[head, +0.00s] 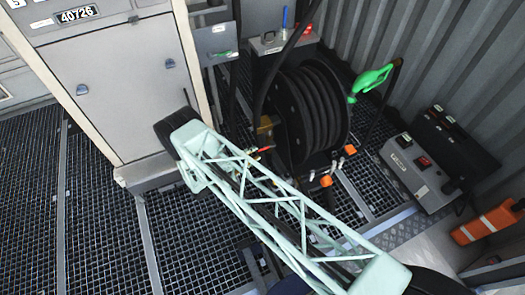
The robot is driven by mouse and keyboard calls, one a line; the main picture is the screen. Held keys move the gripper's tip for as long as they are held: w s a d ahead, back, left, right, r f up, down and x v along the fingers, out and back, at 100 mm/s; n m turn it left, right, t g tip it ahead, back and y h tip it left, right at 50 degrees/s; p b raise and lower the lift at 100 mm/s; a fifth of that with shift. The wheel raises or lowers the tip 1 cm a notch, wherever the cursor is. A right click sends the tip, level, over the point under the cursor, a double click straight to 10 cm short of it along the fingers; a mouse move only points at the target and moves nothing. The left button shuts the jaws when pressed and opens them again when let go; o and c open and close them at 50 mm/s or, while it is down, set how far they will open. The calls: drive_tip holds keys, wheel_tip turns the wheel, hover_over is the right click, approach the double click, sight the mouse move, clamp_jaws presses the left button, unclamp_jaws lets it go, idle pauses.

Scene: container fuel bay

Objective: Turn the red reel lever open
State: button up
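The black hose reel (308,115) stands at the upper middle in the head view, wound with black hose. A small red piece (265,149) shows low at its left side, just beyond my pale green lattice arm link. It may be the red reel lever, but it is too small to tell its shape or whether it is turned. A brass-coloured fitting (265,130) sits just above it. My arm link crosses the lower middle and covers part of the floor in front of the reel. I cannot make out my gripper or its fingers.
A green fuel nozzle (371,79) hangs at the reel's right. Grey and black control boxes (418,172) stand further right, with an orange object (487,222) below them. A grey cabinet (118,85) is at left. The grated floor (100,220) at lower left is clear.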

sight(262, 150)
drive_tip(key=shift+b+x, duration=0.6)
drive_tip(key=shift+x, duration=2.75)
drive_tip(key=shift+c, duration=0.3)
clamp_jaws()
